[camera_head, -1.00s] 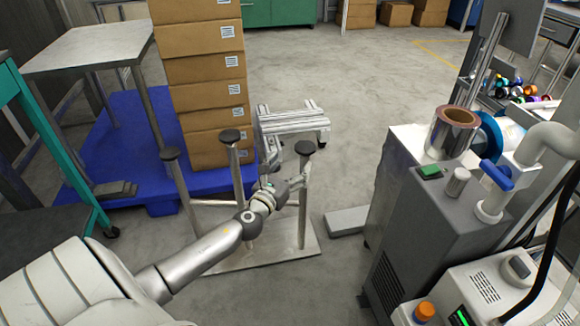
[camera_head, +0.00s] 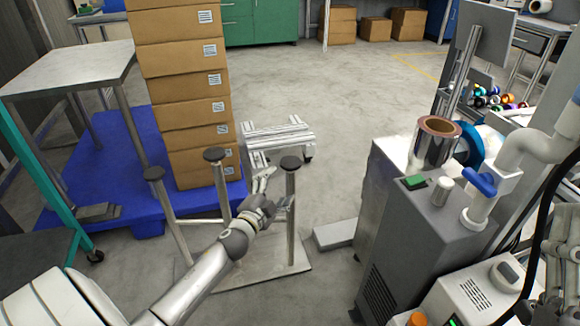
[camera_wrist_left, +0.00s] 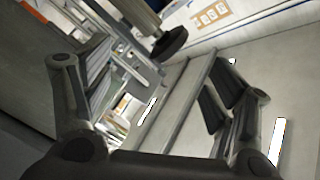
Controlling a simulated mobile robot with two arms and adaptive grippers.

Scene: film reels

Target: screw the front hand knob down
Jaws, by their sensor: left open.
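I cannot tell which one is the front hand knob. My left gripper (camera_head: 270,188) is open and empty beside the right post, below its knob. In the left wrist view my open fingers (camera_wrist_left: 155,78) frame a bare gap, and a black knob on a post (camera_wrist_left: 172,43) shows beyond them, near the top. Part of my right gripper (camera_head: 565,262) shows at the right edge; its fingers are unclear.
A tall stack of cardboard boxes (camera_head: 190,95) stands on a blue pallet (camera_head: 125,150) behind the stand. A grey machine cabinet (camera_head: 415,225) with a copper-coloured roll (camera_head: 437,142) stands to the right. Open floor (camera_head: 350,90) lies behind.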

